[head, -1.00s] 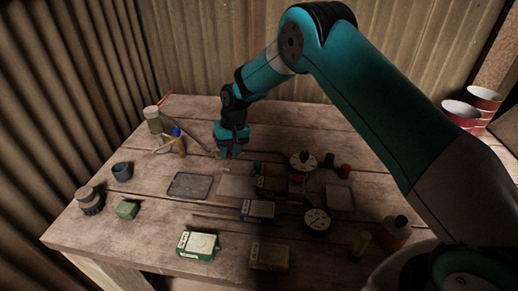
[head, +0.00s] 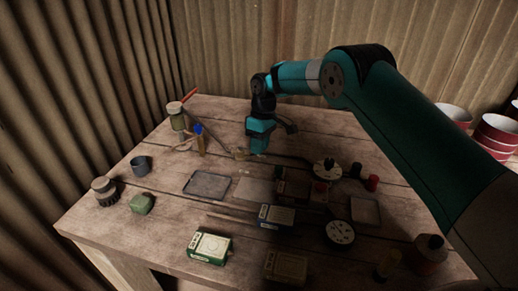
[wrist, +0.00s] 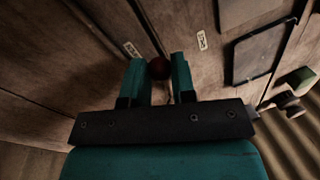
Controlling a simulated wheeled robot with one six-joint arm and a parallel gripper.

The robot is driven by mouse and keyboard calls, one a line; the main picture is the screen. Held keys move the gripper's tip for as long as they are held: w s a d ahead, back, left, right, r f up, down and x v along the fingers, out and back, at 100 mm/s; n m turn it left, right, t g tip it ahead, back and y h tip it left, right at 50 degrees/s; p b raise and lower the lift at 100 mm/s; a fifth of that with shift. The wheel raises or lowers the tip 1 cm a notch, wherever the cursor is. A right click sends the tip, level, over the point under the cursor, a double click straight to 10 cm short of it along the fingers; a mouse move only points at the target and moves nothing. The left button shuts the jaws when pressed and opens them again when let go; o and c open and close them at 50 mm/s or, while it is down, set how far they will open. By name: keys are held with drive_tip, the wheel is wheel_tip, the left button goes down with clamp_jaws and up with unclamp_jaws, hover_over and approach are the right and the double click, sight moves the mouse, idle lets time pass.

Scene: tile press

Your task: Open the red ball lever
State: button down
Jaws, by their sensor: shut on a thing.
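The red ball of the lever (wrist: 159,69) shows dark red-brown between my fingers in the wrist view. My gripper (wrist: 160,78) is shut on it, with one teal finger on each side. In the head view my gripper (head: 258,150) points down over the back middle of the table. The ball cannot be made out there. A thin dark rod runs on the tabletop to the right of the fingers, toward a round white dial. I cannot tell whether that rod belongs to the lever.
A grey tray (head: 207,185) and a blue box (head: 276,216) lie in front of my gripper. A blue-capped bottle (head: 199,141) stands to the left. Two dials (head: 325,168) (head: 340,233) are to the right. Corrugated walls close the back and left.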

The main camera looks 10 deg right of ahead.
drive_tip(key=shift+w+d+n, duration=0.1)
drive_tip(key=shift+w+n, duration=0.2)
idle(0.4)
drive_tip(key=c, duration=1)
unclamp_jaws()
drive_tip(key=shift+o, duration=0.2)
wheel_tip(320, 180, up, 17)
drive_tip(key=w+d+p, duration=0.2)
drive_tip(key=p, duration=1.6)
drive_tip(key=shift+w+p, duration=0.25)
drive_tip(key=shift+p, duration=0.05)
